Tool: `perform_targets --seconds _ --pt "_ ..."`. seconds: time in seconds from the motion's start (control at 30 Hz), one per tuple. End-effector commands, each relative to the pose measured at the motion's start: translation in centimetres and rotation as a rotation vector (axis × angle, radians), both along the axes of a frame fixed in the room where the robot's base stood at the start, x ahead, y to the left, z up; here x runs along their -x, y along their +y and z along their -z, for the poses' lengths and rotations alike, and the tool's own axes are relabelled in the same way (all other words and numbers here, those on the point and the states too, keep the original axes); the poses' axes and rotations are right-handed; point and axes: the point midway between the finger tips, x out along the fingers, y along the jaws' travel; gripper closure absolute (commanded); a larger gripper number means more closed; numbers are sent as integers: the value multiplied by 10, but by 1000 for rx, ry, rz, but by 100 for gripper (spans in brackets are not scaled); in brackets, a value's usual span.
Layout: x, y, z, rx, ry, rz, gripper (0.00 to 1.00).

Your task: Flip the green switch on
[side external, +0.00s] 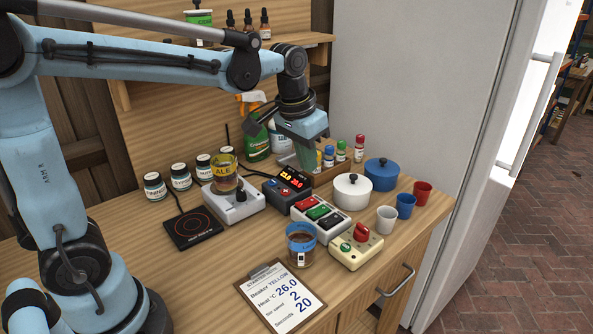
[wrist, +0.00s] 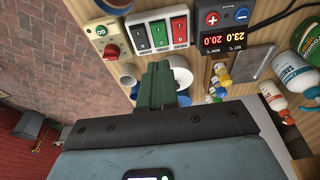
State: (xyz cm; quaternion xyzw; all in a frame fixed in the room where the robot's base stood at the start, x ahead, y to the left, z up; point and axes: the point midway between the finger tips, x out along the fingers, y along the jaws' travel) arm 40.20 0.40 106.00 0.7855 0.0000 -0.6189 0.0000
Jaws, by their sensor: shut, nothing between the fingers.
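The green switch (side external: 318,212) is the middle rocker on a white switch box (side external: 297,216), between a red switch (side external: 305,203) and a black switch (side external: 330,221). In the wrist view the green switch (wrist: 158,33) lies just beyond my fingertips, also between the red and black ones. I cannot tell clearly which way its rocker is tilted. My gripper (side external: 306,165) is shut and empty, pointing down behind the box in the side view. In the wrist view its closed green fingers (wrist: 161,75) show below the switch box, apart from it.
A heater controller (side external: 287,187) stands beside the switch box, and a cream box with a red knob (side external: 356,245) on the other side. White (side external: 352,191) and blue (side external: 382,174) pots and several cups are close by.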

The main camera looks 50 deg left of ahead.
Motion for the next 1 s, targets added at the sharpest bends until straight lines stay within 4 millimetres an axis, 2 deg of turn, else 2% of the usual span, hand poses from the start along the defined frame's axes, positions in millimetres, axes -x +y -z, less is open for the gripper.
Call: perform_targets --seconds 0.47,0.6,0.8,1.0 --pt "-19 0 77 0 0 0 100" --pt "-15 0 94 0 0 0 100" --pt "-13 0 110 0 0 0 100" --pt "-13 0 114 0 0 0 100"
